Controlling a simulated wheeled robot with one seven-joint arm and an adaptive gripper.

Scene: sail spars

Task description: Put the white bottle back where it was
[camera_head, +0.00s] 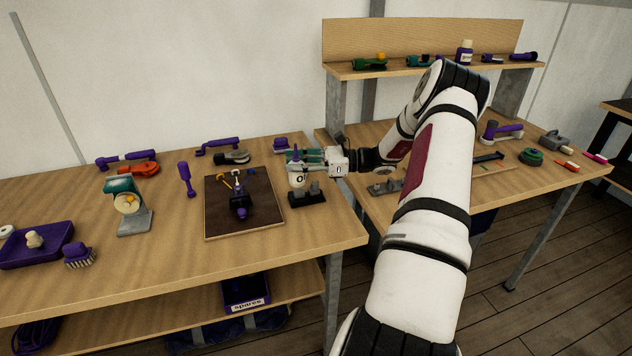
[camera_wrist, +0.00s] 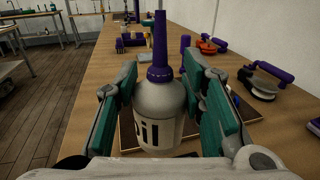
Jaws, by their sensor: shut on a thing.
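The white bottle (camera_head: 298,180) has a purple spout and dark lettering that reads "oil" in the wrist view (camera_wrist: 160,112). My gripper (camera_head: 300,160) is shut on its body from both sides, with green finger pads in the wrist view (camera_wrist: 155,100). The bottle is upright near the right edge of the left bench, between a dark board (camera_head: 214,222) and the bench edge. A small black stand with grey pieces (camera_head: 308,197) is just below and in front of it. I cannot tell whether the bottle's base touches the bench.
A purple tool stands on the dark board. A purple upright tool (camera_head: 185,178), a grey-and-teal device (camera_head: 128,205) and a purple tray (camera_head: 38,248) are farther left. The right bench (camera_head: 540,180) holds a shelf (camera_head: 430,67) and several tools. Bench surface in front of the board is clear.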

